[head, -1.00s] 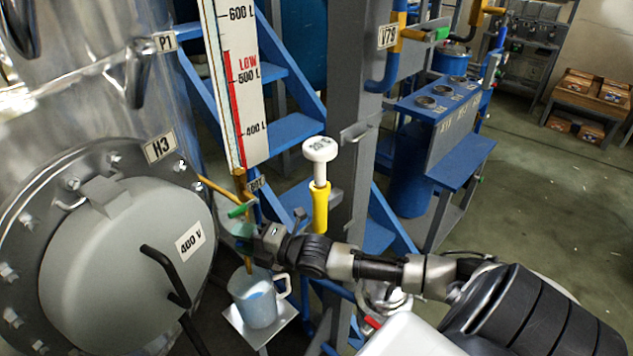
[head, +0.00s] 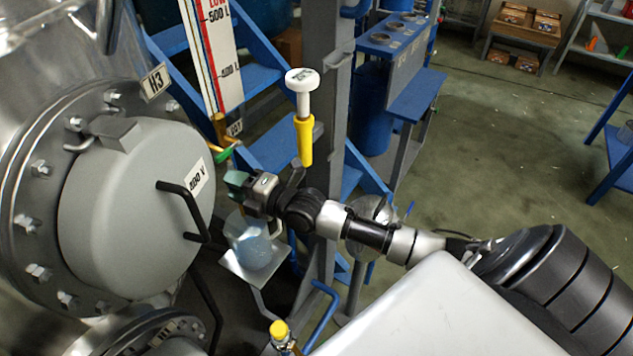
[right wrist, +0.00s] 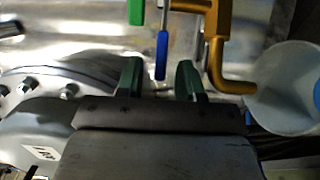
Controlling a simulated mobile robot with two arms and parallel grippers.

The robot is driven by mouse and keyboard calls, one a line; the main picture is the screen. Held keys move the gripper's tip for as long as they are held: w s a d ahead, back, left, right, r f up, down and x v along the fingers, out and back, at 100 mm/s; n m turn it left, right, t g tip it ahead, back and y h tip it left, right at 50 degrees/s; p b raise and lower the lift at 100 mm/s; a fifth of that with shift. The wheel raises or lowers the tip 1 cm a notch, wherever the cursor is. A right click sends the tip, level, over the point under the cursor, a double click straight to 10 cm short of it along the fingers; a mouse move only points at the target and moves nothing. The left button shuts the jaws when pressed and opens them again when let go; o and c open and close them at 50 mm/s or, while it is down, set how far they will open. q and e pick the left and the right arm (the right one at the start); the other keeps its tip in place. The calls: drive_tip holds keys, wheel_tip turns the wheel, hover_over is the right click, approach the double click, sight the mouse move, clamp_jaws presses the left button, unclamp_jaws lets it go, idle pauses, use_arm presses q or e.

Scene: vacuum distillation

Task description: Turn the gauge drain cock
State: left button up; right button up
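The level gauge (head: 222,62) runs down to a brass fitting (head: 218,128) with a green lever (head: 226,153). In the right wrist view, a green lever (right wrist: 136,10) and a blue lever (right wrist: 161,55) hang by a brass pipe (right wrist: 214,62) that bends toward the jug. I cannot read which lever is the gauge drain cock. My right gripper (head: 234,186) is just below the green lever, above the jug. Its green fingers (right wrist: 158,78) are apart, with the blue lever's tip in line with the gap; contact is not visible. My left gripper is not in view.
A translucent jug (head: 253,246) stands on a small plate (head: 279,262) below the fitting. A grey vessel cover with a black handle (head: 188,200) is close on the left. A yellow-handled plunger (head: 304,138) rises behind my right arm. Blue steps (head: 275,150) stand behind.

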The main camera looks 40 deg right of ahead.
drive_tip(key=v, duration=0.8)
use_arm(q)
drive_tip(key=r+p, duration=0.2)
drive_tip(key=p, duration=0.1)
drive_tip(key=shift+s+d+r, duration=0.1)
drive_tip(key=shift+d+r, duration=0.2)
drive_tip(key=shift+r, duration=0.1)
use_arm(e)
drive_tip(key=s+a+f+m+g+h, duration=0.2)
drive_tip(key=s+f+m+g+h, duration=0.6)
drive_tip(key=s+f+m, duration=1.1)
drive_tip(key=g, duration=0.3)
drive_tip(key=shift+a+f, duration=0.2)
